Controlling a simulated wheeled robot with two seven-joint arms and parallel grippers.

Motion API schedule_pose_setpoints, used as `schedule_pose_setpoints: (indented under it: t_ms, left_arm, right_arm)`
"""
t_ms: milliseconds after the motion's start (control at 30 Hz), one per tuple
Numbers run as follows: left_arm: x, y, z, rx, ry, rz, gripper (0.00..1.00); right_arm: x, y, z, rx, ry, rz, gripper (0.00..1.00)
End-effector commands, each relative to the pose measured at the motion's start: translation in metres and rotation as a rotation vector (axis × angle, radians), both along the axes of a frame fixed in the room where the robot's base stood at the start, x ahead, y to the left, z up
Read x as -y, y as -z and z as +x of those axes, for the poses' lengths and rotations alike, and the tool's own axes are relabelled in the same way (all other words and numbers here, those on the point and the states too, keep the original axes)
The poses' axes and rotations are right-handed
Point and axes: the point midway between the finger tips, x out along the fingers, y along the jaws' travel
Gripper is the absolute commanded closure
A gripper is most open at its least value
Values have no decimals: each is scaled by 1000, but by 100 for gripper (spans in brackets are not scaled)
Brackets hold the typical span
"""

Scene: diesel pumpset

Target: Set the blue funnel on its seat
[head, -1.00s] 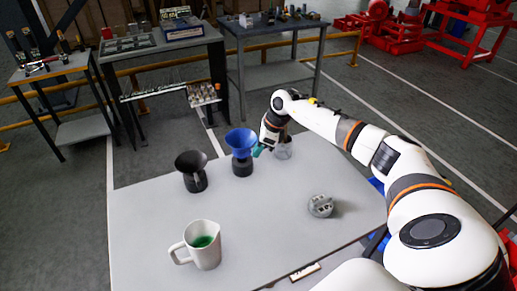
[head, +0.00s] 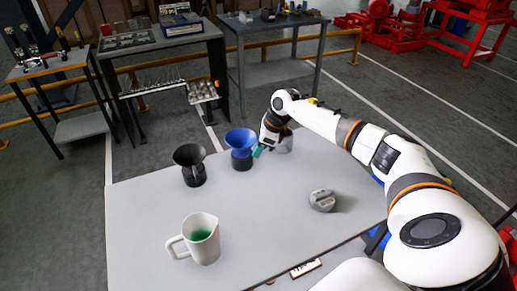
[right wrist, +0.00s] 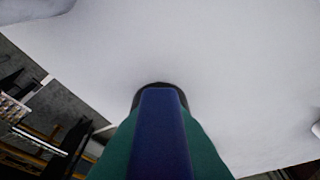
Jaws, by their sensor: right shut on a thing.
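The blue funnel (head: 240,138) is upright at the far middle of the table, over a dark round seat (head: 242,163). Its lower part meets or sits in the seat's top; whether it is fully down I cannot tell. My right gripper (head: 258,151), with teal fingers, is shut on the funnel at its right side. In the right wrist view, the blue part (right wrist: 162,130) lies between the teal fingers, with the dark rim of the seat (right wrist: 160,86) just beyond it. My left gripper is not in view.
A black funnel (head: 189,155) on a dark base stands left of the blue one. A white jug (head: 203,240) with green liquid is at the front left. A grey round part (head: 322,200) lies on the right. The table (head: 260,215) between them is clear.

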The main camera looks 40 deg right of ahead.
Motion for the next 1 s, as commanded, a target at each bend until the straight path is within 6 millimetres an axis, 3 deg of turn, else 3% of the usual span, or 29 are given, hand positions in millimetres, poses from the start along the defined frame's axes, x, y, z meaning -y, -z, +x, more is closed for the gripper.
schedule_pose_setpoints:
  t_ms: [533, 567, 700, 933, 1000]
  left_arm:
    - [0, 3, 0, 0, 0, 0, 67]
    - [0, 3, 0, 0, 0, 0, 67]
    - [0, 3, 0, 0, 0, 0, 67]
    - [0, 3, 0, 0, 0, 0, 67]
    - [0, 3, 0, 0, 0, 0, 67]
  right_arm:
    - [0, 4, -2, -8, -1, -2, 100]
    - [0, 4, -2, -8, -1, -2, 88]
    - [-1, 4, -2, -9, -3, -1, 65]
    - [-1, 3, -2, -7, -2, 0, 64]
    - [-1, 3, -1, -6, -2, 0, 55]
